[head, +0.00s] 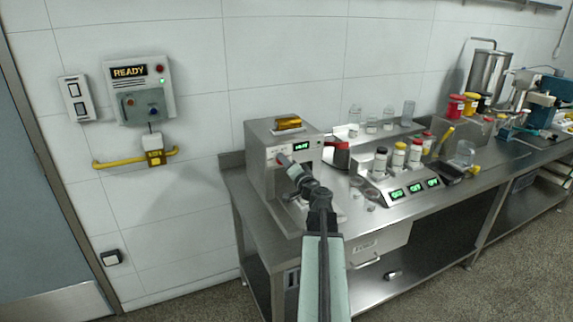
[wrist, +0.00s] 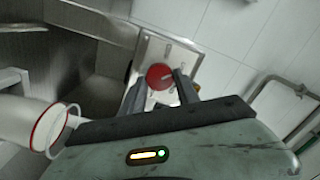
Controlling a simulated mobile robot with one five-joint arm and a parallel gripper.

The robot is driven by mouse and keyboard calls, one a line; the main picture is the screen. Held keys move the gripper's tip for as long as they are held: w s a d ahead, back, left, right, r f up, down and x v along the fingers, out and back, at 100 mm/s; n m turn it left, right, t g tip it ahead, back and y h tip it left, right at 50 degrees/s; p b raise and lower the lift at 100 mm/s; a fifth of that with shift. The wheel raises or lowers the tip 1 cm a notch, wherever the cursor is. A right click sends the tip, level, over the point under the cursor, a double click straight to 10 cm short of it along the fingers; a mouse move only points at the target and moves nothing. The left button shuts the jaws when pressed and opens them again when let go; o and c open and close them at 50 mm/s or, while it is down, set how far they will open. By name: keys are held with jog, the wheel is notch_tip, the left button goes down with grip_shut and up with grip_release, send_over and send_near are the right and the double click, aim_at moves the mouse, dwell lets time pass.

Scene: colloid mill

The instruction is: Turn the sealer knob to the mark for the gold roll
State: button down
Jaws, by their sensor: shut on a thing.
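The sealer (head: 259,157) is a grey metal box at the left end of the steel bench, with a small green-lit display on its front. The gold roll (head: 288,122) lies on its top. The sealer knob (wrist: 159,76) is round and red with a pale pointer line, on a light plate with small marks around it. The marks are too blurred to read. My gripper (wrist: 160,88) is shut on the knob, one finger on each side. In the head view my gripper (head: 284,161) is at the sealer's front, and my arm hides the knob.
A white round container (wrist: 32,122) with a red rim is close at the left of the wrist view. A red-and-dark pot (head: 340,156) stands right of the sealer. A stand with lit displays (head: 403,186) and several jars is farther right.

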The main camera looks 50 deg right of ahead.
jog(key=m, duration=1.3)
jog(key=m+g+h+p, duration=0.1)
jog(key=m, duration=1.3)
jog(key=shift+a+f, duration=0.15)
jog(key=shift+a, duration=0.05)
jog(key=shift+m, duration=0.4)
jog(key=c, duration=0.9)
grip_release()
jog(key=shift+w, duration=0.1)
jog(key=shift+a, duration=0.1)
